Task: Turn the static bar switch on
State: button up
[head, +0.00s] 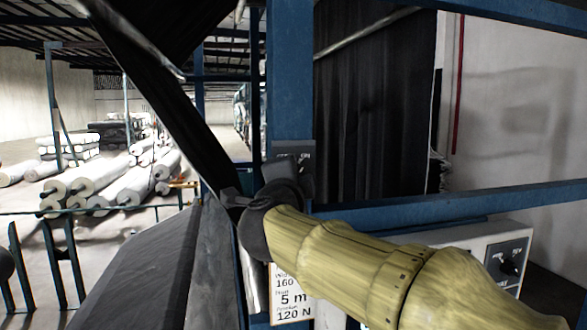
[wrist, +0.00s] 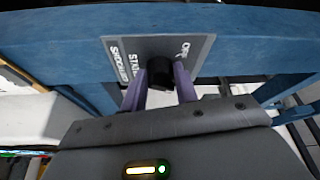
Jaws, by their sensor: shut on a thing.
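The static bar switch is a black knob (wrist: 160,72) on a grey label plate (wrist: 120,50) fixed to a blue beam. In the head view the plate (head: 296,147) sits on the blue post, just above my dark gripper (head: 292,172). The gripper hides the knob there, and its pointer direction cannot be told.
A blue rail (head: 470,200) runs behind my arm. A white printed sign (head: 292,300) hangs below the gripper. A dark fabric web (head: 150,90) slants down on the left, and pale rolls (head: 95,185) lie beyond.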

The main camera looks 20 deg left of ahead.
jog(key=shift+r+m+g+p, duration=0.1)
jog(key=shift+m+g+p, duration=0.5)
jog(key=shift+m, duration=0.8)
jog(key=o, duration=1)
jog(key=shift+w, duration=0.15)
jog(key=shift+c, duration=0.2)
jog(key=s+d+b, duration=0.2)
jog(key=s+b, duration=0.4)
jog(key=s, duration=1.1)
jog(key=shift+d, duration=0.4)
jog(key=shift+s, duration=0.1)
